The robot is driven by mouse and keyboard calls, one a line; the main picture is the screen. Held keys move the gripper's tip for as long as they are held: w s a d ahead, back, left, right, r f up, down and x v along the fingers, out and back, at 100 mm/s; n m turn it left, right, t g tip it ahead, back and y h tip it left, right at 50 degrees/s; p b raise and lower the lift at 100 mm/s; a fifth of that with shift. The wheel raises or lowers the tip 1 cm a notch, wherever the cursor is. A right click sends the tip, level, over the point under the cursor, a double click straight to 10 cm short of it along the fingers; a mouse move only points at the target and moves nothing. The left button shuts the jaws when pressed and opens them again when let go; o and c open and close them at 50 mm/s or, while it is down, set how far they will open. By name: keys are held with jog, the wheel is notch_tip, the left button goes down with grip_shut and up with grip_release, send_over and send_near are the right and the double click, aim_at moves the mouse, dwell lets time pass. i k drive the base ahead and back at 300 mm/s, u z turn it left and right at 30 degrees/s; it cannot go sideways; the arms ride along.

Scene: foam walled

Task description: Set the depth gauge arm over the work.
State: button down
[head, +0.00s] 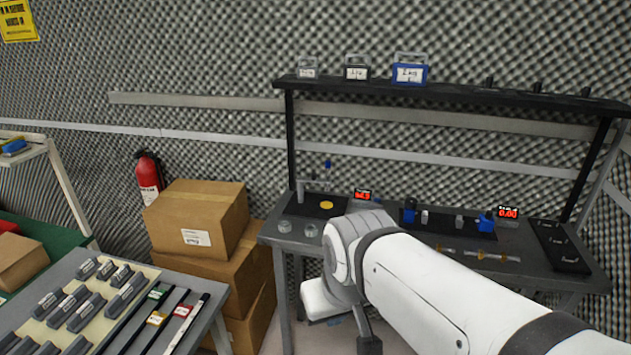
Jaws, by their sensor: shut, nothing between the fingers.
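The depth gauge seems to be the station at the left end of the dark workbench (268,232), with a short grey post (300,191) on a black plate (345,210). A yellow disc (326,205), perhaps the work, lies on the plate right of the post. A small blue piece (327,164) shows above the disc; I cannot tell whether it belongs to the gauge arm. A red-lit readout (363,195) stands behind. My gripper (368,345) is shut and empty, low in front of the bench and apart from the gauge. My arm hides part of the bench.
Right on the bench are a second station with blue blocks (487,222), another readout (508,213) and a black tray (558,247). Two metal cylinders (311,230) stand at the front left edge. A shelf (450,97) spans above. Cardboard boxes (195,222) stand left.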

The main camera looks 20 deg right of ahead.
aim_at(313, 179)
jog(key=z, duration=0.45)
jog(key=i, duration=1.55)
jog(key=z, duration=0.4)
jog(key=k, duration=0.8)
jog(key=z, duration=0.15)
jog(key=i, duration=0.8)
